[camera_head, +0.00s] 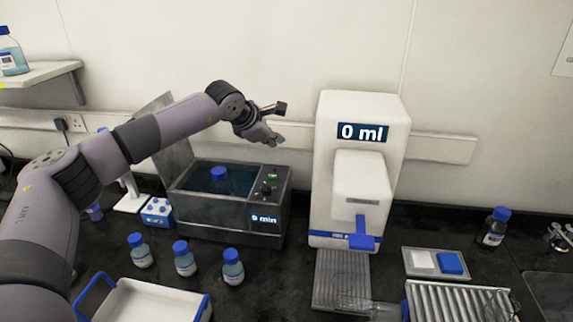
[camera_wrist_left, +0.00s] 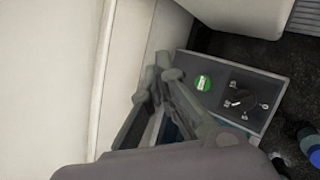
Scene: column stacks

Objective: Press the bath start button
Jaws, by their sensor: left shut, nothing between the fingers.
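The bath (camera_head: 225,218) is a dark grey box with its lid up and a "0 min" display on its front. A blue-capped bottle (camera_head: 219,175) stands in its water. The green start button (camera_head: 272,177) sits on the panel at the bath's right end, behind a black dial (camera_head: 265,190). My left gripper (camera_head: 275,138) is shut and empty, above and apart from the button. In the left wrist view the green button (camera_wrist_left: 203,83) is clear of the shut fingers (camera_wrist_left: 168,75), just to their right, with the dial (camera_wrist_left: 240,100) beyond it. My right gripper is not in view.
A white dispenser (camera_head: 325,160) reading "0 ml" stands close to the bath's right. Several blue-capped bottles (camera_head: 185,260) and a white tray (camera_head: 150,302) are in front of the bath. A blue rack (camera_head: 157,212) is at its left. The wall is close behind.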

